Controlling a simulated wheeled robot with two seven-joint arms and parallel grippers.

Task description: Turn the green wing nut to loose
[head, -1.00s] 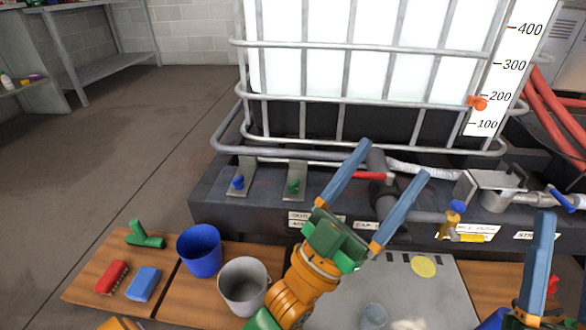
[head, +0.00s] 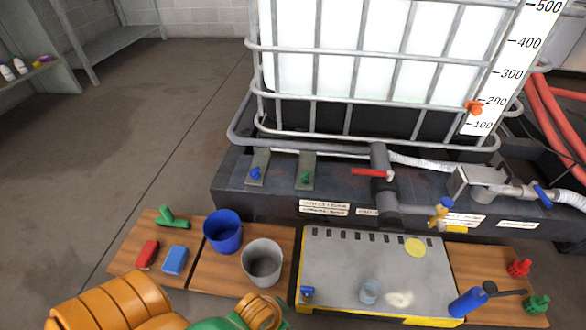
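The green wing nut (head: 305,177) sits on an upright metal bracket at the front of the dark base under the caged tank. A blue wing nut (head: 256,172) sits on a similar bracket to its left. Both stand clear, with no gripper near them. Orange and green links of my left arm show at the bottom left, but the fingers of my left gripper are out of the picture. My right gripper is out of the picture too.
A blue bucket (head: 223,231) and a grey bucket (head: 262,263) stand on the wooden bench below. A grey board (head: 340,265) bears a glass and small items. A red-handled valve (head: 371,172) is right of the green wing nut. A blue bottle (head: 467,302) is lower right.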

